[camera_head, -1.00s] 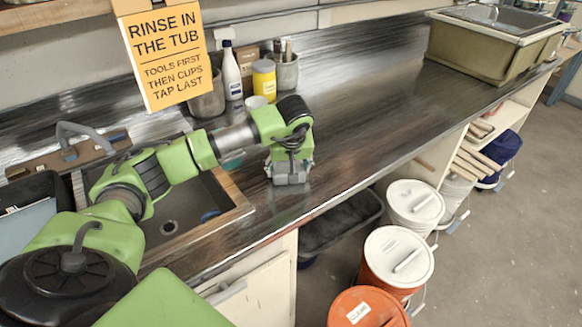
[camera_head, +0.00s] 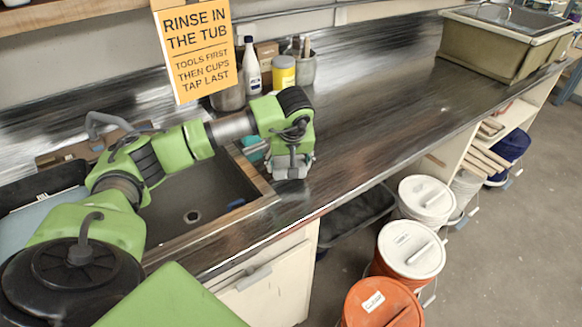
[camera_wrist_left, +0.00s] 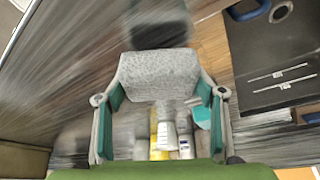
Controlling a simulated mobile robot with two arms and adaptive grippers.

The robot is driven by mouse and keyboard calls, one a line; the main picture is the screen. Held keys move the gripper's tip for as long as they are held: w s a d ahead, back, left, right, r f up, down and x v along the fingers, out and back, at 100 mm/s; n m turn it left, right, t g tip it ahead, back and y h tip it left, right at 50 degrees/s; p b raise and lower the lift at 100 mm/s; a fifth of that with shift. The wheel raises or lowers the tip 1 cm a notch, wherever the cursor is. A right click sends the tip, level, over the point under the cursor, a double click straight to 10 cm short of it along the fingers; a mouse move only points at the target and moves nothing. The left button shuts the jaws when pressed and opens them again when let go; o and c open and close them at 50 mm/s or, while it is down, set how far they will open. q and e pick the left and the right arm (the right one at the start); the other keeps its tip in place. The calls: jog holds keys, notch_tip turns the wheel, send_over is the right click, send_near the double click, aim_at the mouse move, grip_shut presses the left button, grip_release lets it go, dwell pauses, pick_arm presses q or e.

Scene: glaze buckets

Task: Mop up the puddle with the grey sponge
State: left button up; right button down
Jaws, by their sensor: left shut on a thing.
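My left gripper (camera_head: 291,171) is low over the dark counter, just right of the sink's wooden rim. In the left wrist view the left gripper (camera_wrist_left: 160,108) is shut on the grey sponge (camera_wrist_left: 158,76), a speckled block between its teal-padded fingers. In the head view the gripper mostly hides the sponge, and I cannot tell whether it touches the counter. A blurred dark patch (camera_wrist_left: 160,28) lies beyond the sponge in the wrist view; I cannot tell whether it is the puddle or a reflection. No puddle shows clearly in the head view. My right gripper is not in view.
The sink (camera_head: 190,205) lies left of the gripper. A white bottle (camera_head: 252,72), a yellow jar (camera_head: 284,72) and a tool pot (camera_head: 305,70) stand behind it. A tub (camera_head: 500,45) stands at the far right. The counter (camera_head: 390,110) between is clear. Lidded buckets (camera_head: 411,248) stand on the floor.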

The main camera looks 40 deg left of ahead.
pick_arm(q)
jog(key=shift+w+d+r+p, duration=0.1)
jog(key=shift+w+r+p, duration=0.1)
jog(key=shift+r+p, duration=0.3)
jog(key=shift+w+d+r+p, duration=0.15)
jog(key=shift+r+p, duration=0.1)
jog(key=shift+r, duration=0.45)
notch_tip(320, 180, up, 2)
jog(key=shift+s+a+r+p, duration=0.15)
jog(key=shift+r+p, duration=0.05)
jog(key=shift+p, duration=0.55)
jog(key=shift+r, duration=0.45)
jog(key=shift+d, duration=0.3)
jog(key=s+d+r+m+h, duration=0.1)
jog(key=s+d+m, duration=0.2)
jog(key=d, duration=0.4)
jog(key=s+d+r+m+h, duration=0.1)
jog(key=s+d+r+m, duration=0.1)
jog(key=d, duration=0.5)
jog(key=s+d+r+m+t+h, duration=0.1)
jog(key=s+d+r+m, duration=0.1)
jog(key=s+d+m, duration=0.2)
jog(key=s+d, duration=0.2)
jog(key=d, duration=0.1)
jog(key=shift+s+d+r+b, duration=0.15)
jog(key=shift+s+d+b, duration=0.15)
jog(key=shift+b, duration=0.1)
